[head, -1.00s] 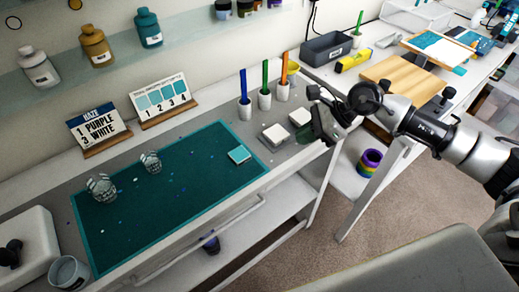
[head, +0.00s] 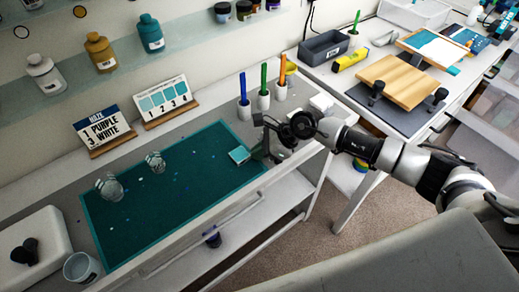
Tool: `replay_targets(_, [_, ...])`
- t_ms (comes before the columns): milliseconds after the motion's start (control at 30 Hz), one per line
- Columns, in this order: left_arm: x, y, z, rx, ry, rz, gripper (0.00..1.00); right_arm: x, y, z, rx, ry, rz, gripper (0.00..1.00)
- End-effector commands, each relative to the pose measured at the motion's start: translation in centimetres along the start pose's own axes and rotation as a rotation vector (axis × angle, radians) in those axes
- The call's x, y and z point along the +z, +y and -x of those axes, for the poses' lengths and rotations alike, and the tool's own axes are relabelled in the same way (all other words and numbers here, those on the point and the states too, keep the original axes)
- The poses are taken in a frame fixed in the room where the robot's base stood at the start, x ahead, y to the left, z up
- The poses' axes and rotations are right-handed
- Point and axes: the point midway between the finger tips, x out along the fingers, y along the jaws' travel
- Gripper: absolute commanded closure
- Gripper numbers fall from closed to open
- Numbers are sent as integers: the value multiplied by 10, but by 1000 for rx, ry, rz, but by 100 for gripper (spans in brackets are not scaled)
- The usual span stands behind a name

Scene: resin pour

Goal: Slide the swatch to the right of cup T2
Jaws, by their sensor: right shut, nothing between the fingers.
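The swatch (head: 239,155), a small light-teal square, lies flat on the right part of the dark teal mat (head: 185,205). Two clear cups stand on the mat to its left: a nearer one (head: 109,187) and a farther one (head: 155,161). I cannot read any label that tells which is T2. My right gripper (head: 262,153) is shut and empty, low at the mat's right edge, just right of the swatch. I cannot tell whether it touches the swatch. My left gripper is not in view.
Behind the mat stand a colour card (head: 163,101) with numbered swatches and a "HAZE" card (head: 103,128). Blue, green and orange sticks stand in white holders (head: 264,101) at the back. A cup (head: 82,268) is at the front left. The mat between cups and swatch is clear.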

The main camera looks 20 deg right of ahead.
Motion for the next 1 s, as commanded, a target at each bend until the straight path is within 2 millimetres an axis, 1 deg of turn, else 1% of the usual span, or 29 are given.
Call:
replay_targets(167, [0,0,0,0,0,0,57,0,0,0,0,0,0,100])
replay_targets(267, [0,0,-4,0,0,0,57,5,0,-7,1,-3,2,100])
replay_targets(367, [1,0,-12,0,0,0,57,20,0,-23,1,-6,4,100])
replay_targets(600, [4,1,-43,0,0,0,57,69,0,-76,1,-5,5,100])
replay_targets(700, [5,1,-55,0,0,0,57,87,0,-95,1,-3,5,100])
replay_targets(800, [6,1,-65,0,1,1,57,102,0,-109,1,-2,2,100])
replay_targets(900, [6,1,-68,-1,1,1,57,111,0,-115,0,-1,2,100])
replay_targets(1000, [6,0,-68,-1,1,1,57,114,0,-116,0,2,-1,100])
